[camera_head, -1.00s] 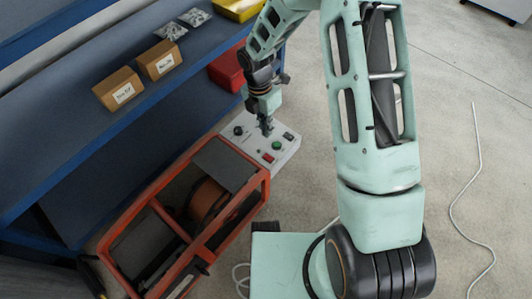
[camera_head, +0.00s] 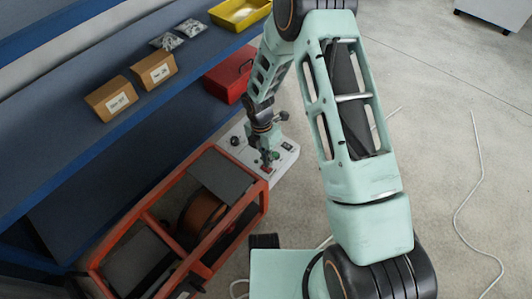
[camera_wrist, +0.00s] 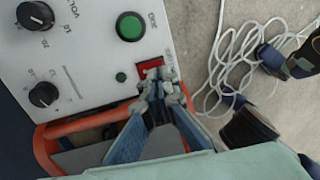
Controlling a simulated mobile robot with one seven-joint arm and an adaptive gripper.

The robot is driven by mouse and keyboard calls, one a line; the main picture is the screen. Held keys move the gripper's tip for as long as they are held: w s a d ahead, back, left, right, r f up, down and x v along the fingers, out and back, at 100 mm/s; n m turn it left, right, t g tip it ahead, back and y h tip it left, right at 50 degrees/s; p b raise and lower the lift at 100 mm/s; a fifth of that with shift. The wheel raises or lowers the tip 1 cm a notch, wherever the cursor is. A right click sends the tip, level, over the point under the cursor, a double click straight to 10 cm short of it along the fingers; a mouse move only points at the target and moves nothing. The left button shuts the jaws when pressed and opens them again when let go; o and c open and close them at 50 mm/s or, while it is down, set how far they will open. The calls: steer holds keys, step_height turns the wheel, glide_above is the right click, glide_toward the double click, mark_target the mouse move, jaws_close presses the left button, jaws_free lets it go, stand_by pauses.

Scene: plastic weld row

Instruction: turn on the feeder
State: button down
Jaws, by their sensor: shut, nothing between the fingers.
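The feeder has an orange-red frame (camera_head: 135,220) with a brown spool (camera_head: 203,213) inside, and a white control panel (camera_head: 285,163) at its far end. In the wrist view the panel (camera_wrist: 90,60) carries a round green button (camera_wrist: 130,27), a red switch (camera_wrist: 150,65) and black knobs (camera_wrist: 43,94). My gripper (camera_wrist: 158,84) is shut and empty. Its tips overlap the lower part of the red switch and partly hide it. In the head view my gripper (camera_head: 266,163) is over the same part of the panel. I cannot tell whether the tips touch the switch.
A blue shelf (camera_head: 60,140) to the left holds cardboard boxes (camera_head: 112,98), bags, a red box (camera_head: 229,79) and a yellow tray (camera_head: 240,12). White cable (camera_wrist: 225,70) lies coiled on the floor beside the panel. The floor at right is mostly clear.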

mark_target(269, 170)
steer(key=shift+s+d+f, duration=0.1)
steer(key=shift+f, duration=1.1)
steer(key=shift+s+d+f+b, duration=0.2)
steer(key=shift+f+b, duration=0.1)
steer(key=shift+f, duration=0.15)
steer(key=shift+w+r, duration=0.1)
steer(key=shift+a, duration=0.1)
